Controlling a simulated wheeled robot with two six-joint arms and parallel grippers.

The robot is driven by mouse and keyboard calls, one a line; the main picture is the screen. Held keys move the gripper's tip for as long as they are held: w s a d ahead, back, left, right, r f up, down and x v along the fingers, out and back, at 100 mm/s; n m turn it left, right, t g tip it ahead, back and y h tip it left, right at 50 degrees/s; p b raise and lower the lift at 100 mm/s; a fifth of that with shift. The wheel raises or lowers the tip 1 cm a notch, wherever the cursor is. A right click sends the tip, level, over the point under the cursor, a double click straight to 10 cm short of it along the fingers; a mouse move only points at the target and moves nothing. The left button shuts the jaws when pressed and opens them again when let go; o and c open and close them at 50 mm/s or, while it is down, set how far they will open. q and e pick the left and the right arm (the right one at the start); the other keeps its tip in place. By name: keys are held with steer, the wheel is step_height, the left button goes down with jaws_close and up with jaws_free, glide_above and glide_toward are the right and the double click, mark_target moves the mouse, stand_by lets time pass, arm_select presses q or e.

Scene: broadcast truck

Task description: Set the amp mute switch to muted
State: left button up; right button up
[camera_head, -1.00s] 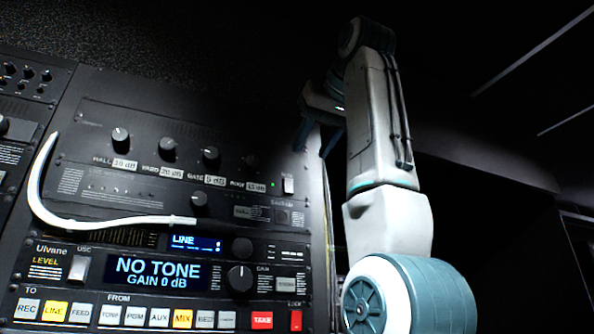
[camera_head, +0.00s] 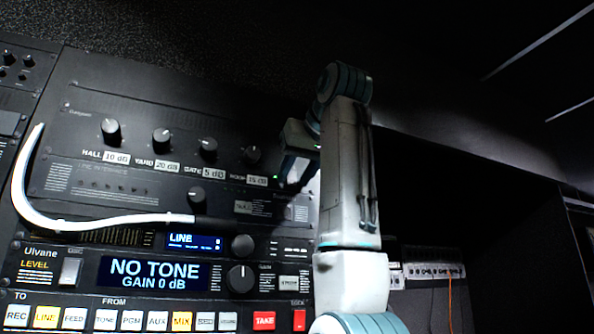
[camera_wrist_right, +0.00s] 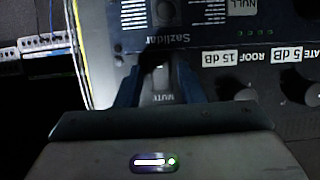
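The amp panel (camera_head: 218,128) is a dark rack unit with a row of knobs labelled HALL, YARD, GATE and ROOF. My right gripper (camera_head: 294,178) is at the right end of this panel and covers the mute switch in the head view. In the right wrist view the light grey mute switch (camera_wrist_right: 161,76), with MUTE lettering beside it, shows between the two blue fingers of the right gripper (camera_wrist_right: 160,82). The fingers stand apart, one on each side of the switch. Contact and the switch's exact position cannot be told. My left gripper is out of view.
A thick white cable (camera_head: 100,222) curves across the panel at left. Below is the Ulvane unit (camera_head: 152,273) with display, knobs and a button row. A small light-coloured connector unit (camera_head: 435,270) with an orange wire sits in the dark space at right.

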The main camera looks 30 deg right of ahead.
jaws_close()
steer(key=shift+f, duration=0.1)
steer(key=f+t+b, duration=0.1)
steer(key=t+b, duration=0.1)
steer(key=b, duration=0.2)
steer(key=shift+b, duration=0.3)
steer(key=shift+r+t+b, duration=0.1)
steer(key=shift+t+b, duration=0.2)
steer(key=shift+t, duration=0.2)
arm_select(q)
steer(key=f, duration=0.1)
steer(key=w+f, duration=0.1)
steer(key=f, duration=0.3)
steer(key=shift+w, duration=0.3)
arm_select(e)
steer(key=shift+r, duration=0.1)
